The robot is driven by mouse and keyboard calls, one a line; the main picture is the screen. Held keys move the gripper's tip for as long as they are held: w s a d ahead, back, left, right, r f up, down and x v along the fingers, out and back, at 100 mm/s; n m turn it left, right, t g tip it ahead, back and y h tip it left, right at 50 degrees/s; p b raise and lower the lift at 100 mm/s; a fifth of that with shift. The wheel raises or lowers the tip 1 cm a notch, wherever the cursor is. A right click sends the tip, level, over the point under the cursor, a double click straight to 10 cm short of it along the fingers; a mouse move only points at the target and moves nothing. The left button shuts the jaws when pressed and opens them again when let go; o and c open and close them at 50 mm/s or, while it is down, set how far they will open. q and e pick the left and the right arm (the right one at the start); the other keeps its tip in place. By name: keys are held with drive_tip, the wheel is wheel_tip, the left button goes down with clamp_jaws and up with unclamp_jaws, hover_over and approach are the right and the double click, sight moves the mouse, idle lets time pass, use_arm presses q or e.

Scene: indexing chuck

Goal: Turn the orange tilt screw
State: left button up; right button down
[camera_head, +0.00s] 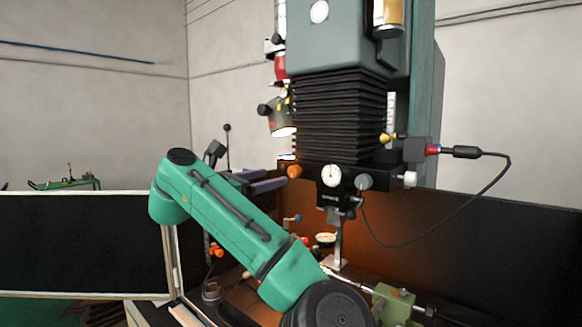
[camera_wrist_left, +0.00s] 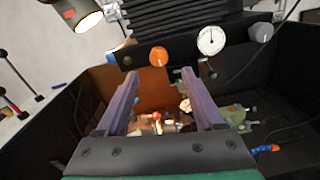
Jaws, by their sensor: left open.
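An orange round knob (camera_head: 294,171), which looks like the tilt screw, sits at the left end of the dark block under the machine's bellows. In the left wrist view the orange knob (camera_wrist_left: 158,56) shows just past my fingertips, centred between them. My left gripper (camera_head: 279,179) is open, with its two purple fingers pointing right towards the knob. In the wrist view the open left gripper (camera_wrist_left: 160,73) has nothing between its fingers; whether they touch the knob I cannot tell. My right gripper is not in view.
A lamp (camera_head: 281,120) hangs above left of the orange knob. A black cable (camera_head: 508,190) loops at right. A green fixture (camera_head: 393,304) stands below.

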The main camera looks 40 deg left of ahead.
sight(292, 173)
use_arm(q)
drive_tip(key=w+p, duration=0.2)
drive_tip(key=w, duration=0.5)
drive_tip(key=shift+w+a+r+p, duration=0.1)
drive_tip(key=shift+w+p, duration=0.25)
drive_tip(key=shift+w, duration=0.45)
clamp_jaws()
drive_tip(key=shift+f+m, duration=0.2)
drive_tip(key=shift+m, duration=0.1)
